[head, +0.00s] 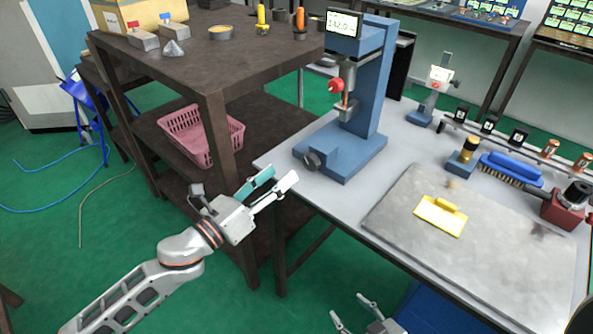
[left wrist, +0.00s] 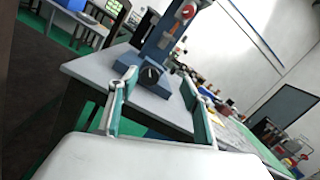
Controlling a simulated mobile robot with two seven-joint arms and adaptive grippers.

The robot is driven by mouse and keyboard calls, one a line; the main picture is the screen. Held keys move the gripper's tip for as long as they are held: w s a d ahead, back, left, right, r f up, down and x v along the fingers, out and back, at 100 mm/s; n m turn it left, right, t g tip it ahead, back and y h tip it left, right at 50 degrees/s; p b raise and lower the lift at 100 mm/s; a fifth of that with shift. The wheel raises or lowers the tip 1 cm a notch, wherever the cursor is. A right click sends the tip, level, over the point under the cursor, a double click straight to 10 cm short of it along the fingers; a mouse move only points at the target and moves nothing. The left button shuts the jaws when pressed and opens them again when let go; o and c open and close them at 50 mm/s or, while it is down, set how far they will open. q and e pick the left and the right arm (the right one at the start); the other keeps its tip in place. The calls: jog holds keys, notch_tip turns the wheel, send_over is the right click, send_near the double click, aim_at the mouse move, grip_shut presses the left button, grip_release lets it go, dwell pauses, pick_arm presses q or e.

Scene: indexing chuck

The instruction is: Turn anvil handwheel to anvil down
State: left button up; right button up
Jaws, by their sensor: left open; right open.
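A blue press-like stand (head: 365,95) with a small display (head: 343,23) stands at the left end of the grey bench. The dark round anvil handwheel (head: 312,160) is low on the front of its base; it also shows in the left wrist view (left wrist: 151,75), framed between my fingertips. My left gripper (head: 283,176) is open and empty, left of and a little below the handwheel in the head view, not visibly touching it. The anvil (head: 346,103) is under the red-marked head. My right gripper (head: 350,308) is open and empty, low in the picture in front of the bench.
A dark shelf rack (head: 215,75) with a pink basket (head: 200,135) stands left of the bench. A blue brush (head: 512,167) and a red vise-like tool (head: 567,208) are at the right.

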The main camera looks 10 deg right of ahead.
aim_at(308, 164)
pick_arm(q)
jog(key=w+d+f+m, duration=0.1)
jog(key=w+d+m, duration=0.1)
jog(key=w+d+f+m+g+p, duration=0.1)
jog(key=w+d+m, duration=0.1)
jog(key=d+m, duration=0.1)
jog(key=w+d+f+m, duration=0.1)
jog(key=w+d+m, duration=0.1)
jog(key=d, duration=0.1)
jog(key=shift+w+d+f+m+g, duration=0.1)
jog(key=shift+w+m+g, duration=0.05)
jog(key=shift+m+g, duration=0.2)
jog(key=shift+p, duration=0.3)
jog(key=c, duration=1.1)
